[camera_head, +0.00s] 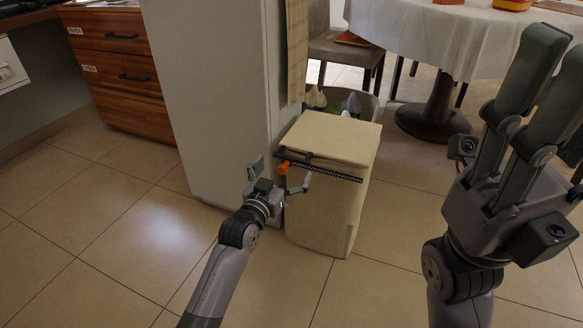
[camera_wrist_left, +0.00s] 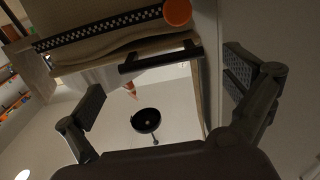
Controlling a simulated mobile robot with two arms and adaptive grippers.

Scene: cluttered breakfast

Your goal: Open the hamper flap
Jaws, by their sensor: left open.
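The beige fabric hamper (camera_head: 340,205) stands on the floor beside a pale cabinet. Its flap (camera_head: 330,138) lies across the top, with a black handle (camera_head: 297,155) at the front edge. I cannot tell whether the flap is slightly raised. My left gripper (camera_head: 278,178) is open at the hamper's front left, close to the handle. In the left wrist view the handle (camera_wrist_left: 160,55) shows between the spread fingers, apart from both. My right gripper (camera_head: 562,52) is at the right, its fingers apart and nothing seen between them, away from the hamper.
The tall pale cabinet (camera_head: 210,90) stands close on the hamper's left. A black-and-white checkered strip (camera_head: 335,173) and an orange disc (camera_head: 283,168) show by the flap's front edge. A round table (camera_head: 410,40) and chair (camera_head: 345,50) stand behind. The tiled floor in front is clear.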

